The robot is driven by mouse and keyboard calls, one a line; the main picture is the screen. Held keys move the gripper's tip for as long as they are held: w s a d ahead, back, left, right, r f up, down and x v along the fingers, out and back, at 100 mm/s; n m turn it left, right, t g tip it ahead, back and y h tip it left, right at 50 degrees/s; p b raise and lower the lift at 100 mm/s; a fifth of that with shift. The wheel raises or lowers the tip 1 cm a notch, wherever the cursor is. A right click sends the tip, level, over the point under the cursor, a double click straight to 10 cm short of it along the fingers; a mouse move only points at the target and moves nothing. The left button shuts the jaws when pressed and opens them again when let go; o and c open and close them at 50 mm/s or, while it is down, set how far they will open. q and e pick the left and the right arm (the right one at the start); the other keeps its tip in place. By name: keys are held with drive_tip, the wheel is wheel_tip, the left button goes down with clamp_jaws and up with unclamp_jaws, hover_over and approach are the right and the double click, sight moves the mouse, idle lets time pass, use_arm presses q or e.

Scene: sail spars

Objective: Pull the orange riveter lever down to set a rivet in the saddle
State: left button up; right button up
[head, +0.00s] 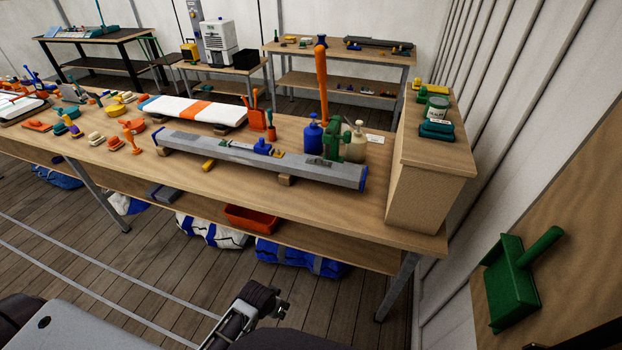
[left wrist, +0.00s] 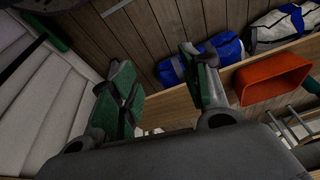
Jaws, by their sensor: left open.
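The orange lever (head: 321,80) stands upright on the green riveter (head: 334,138). The riveter sits on the grey spar (head: 230,156), near its right end on the workbench. A small grey plate (head: 318,162) at the riveter's foot may be the saddle; I cannot tell for sure, and no rivet shows clearly. My left gripper (head: 262,300) is low in front of the bench, well apart from the lever. In the left wrist view its two green-padded fingers (left wrist: 157,62) are spread with nothing between them. My right gripper is not in view.
Blue (head: 313,135) and beige (head: 356,142) bottles stand close beside the riveter. A wooden box (head: 430,175) rises to their right. An orange bin (head: 250,218) sits on the lower shelf; it also shows in the left wrist view (left wrist: 272,80). Floor in front is mostly clear.

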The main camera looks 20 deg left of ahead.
use_arm(q)
drive_tip(key=w+r+t+p, duration=0.15)
drive_tip(key=w+r, duration=0.25)
drive_tip(key=r, duration=0.4)
drive_tip(key=w+r+t+b, duration=0.1)
drive_tip(key=w+r+t, duration=0.1)
drive_tip(key=w+r, duration=0.45)
drive_tip(key=n+t+p, duration=0.1)
drive_tip(key=n+t, duration=0.1)
drive_tip(key=t, duration=1.2)
approach(320, 68)
drive_tip(key=shift+w+a+r+h, duration=0.15)
drive_tip(key=shift+w+r+h, duration=0.15)
drive_tip(key=shift+w, duration=0.4)
drive_tip(key=shift+w, duration=0.15)
drive_tip(key=shift+x, duration=3.55)
drive_tip(key=shift+w, duration=0.75)
clamp_jaws()
